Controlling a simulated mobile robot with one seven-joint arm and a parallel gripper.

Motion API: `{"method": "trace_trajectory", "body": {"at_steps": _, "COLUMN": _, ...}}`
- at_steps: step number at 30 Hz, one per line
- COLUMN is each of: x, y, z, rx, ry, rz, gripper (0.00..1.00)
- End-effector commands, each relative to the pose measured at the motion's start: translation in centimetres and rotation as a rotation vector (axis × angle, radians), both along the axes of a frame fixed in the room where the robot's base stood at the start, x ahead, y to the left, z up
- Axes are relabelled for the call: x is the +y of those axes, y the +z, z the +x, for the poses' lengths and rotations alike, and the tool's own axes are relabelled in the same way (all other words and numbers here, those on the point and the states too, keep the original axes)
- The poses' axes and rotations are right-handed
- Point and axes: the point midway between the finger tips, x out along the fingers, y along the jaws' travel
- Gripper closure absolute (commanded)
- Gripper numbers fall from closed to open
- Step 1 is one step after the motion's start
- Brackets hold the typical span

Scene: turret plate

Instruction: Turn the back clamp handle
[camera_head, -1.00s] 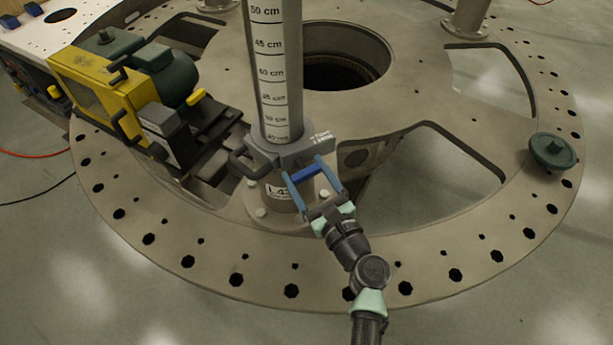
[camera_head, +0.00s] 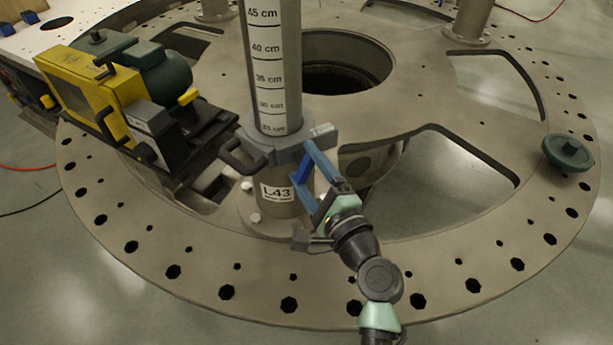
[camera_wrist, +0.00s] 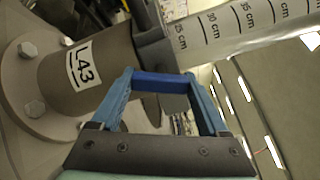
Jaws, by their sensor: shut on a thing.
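A grey clamp (camera_head: 285,150) sits around the foot of the marked post (camera_head: 268,75), just above the L43 base (camera_head: 275,205). My gripper (camera_head: 304,165) is at the clamp's right front side. Its light blue fingers are shut on the ends of a dark blue handle bar (camera_head: 302,173). In the wrist view the bar (camera_wrist: 160,80) spans between the two fingertips, in front of the dark clamp body (camera_wrist: 155,45). How the bar joins the clamp is hidden. A dark loop handle (camera_head: 243,158) sticks out at the clamp's left.
A yellow and green machine (camera_head: 110,85) stands close on the left. The round plate (camera_head: 200,270) has many holes and large cutouts. A green knob disc (camera_head: 567,153) lies on its right rim. Open room lies at the front right.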

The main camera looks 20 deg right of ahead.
Motion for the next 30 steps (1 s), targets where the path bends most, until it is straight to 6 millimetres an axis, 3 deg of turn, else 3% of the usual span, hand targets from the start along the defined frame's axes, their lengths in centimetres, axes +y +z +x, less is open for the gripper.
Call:
{"method": "trace_trajectory", "body": {"at_steps": 15, "x": -0.05, "y": -0.18, "z": -0.01, "rx": -0.025, "ry": 0.000, "rz": -0.361, "gripper": 0.78}}
{"method": "trace_trajectory", "body": {"at_steps": 30, "x": -0.05, "y": 0.06, "z": 0.00, "rx": -0.030, "ry": 0.000, "rz": -0.442, "gripper": 0.78}}
